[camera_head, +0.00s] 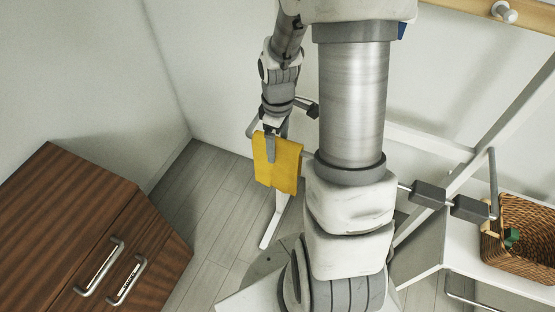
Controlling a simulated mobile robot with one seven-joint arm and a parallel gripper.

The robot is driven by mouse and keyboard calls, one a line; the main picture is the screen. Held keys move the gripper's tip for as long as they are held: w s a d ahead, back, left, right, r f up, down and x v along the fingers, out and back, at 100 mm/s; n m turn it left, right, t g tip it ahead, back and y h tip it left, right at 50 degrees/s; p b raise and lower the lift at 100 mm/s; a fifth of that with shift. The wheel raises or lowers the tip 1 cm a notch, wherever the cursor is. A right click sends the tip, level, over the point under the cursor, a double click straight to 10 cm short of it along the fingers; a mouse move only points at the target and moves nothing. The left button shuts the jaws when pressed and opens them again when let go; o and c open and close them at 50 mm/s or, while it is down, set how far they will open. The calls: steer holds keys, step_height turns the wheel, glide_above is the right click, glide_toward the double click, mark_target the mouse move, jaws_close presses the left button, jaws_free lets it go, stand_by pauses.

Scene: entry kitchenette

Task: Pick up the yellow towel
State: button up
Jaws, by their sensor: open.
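The yellow towel (284,172) hangs in the middle of the view, left of the thick metal column of my arm. It seems to hang over a thin pale bar, but the support is mostly hidden. My gripper (270,150) is at the towel's upper part, pointing down. One grey finger lies in front of the cloth. The other finger is hidden, so I cannot tell whether the towel is between the fingers. The gripper is open.
A brown wooden cabinet (75,220) with two metal handles stands at the lower left. A wicker basket (525,245) sits on a white shelf at the right, near slanted white bars. Grey floor (205,205) is clear between cabinet and towel. A pale wall is close behind.

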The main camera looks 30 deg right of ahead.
mark_target(278, 164)
steer(key=shift+w+f, duration=0.15)
steer(key=shift+f, duration=2.55)
jaws_close()
